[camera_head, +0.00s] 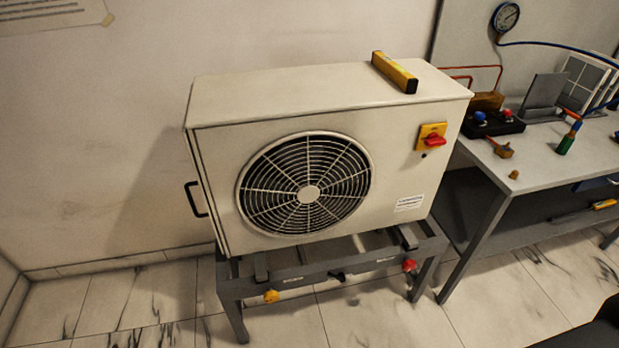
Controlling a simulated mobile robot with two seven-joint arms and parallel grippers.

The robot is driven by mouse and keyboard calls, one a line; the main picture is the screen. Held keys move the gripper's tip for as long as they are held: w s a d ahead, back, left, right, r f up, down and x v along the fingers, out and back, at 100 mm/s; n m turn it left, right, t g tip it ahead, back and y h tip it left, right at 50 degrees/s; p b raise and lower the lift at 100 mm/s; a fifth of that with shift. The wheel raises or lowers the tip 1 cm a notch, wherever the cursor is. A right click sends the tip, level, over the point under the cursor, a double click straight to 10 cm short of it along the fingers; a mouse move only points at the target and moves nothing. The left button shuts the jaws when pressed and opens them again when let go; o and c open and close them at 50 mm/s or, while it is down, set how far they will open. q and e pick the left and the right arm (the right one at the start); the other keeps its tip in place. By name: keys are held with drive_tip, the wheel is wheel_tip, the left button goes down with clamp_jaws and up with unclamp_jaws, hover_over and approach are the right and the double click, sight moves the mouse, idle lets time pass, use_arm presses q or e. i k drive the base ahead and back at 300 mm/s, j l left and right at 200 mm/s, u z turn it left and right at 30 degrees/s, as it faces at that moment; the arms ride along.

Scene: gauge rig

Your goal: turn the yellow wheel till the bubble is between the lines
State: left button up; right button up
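A yellow wheel (271,296) sits on the front rail of the grey metal stand (232,290), near its left leg. A yellow spirit level (394,73) lies on top of the white fan unit (330,95), towards its right end. The level's bubble and lines are too small to make out. The fan unit rests on the stand. A red wheel (409,265) is on the same rail near the right leg, and a small black knob (337,276) is between the two wheels. Neither of my grippers is in view.
A grey workbench (540,165) stands close on the right, with a dark manifold, hoses and a green-and-blue fitting (568,138). A round gauge (506,17) hangs behind it. The unit has a red switch (433,141) and a black side handle (195,199). The tiled floor in front is clear.

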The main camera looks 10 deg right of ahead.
sight(271, 296)
drive_tip(key=i+l, duration=0.3)
drive_tip(key=l, duration=0.15)
drive_tip(key=i+l, duration=0.3)
drive_tip(key=l, duration=0.2)
drive_tip(key=i+l, duration=0.3)
drive_tip(key=l, duration=0.15)
drive_tip(key=i+l, duration=0.65)
drive_tip(key=l, duration=0.25)
drive_tip(key=k+j, duration=0.15)
drive_tip(key=j, duration=0.2)
drive_tip(key=k+j, duration=0.35)
drive_tip(key=j, duration=0.3)
drive_tip(key=k+j, duration=0.15)
drive_tip(key=j, duration=0.2)
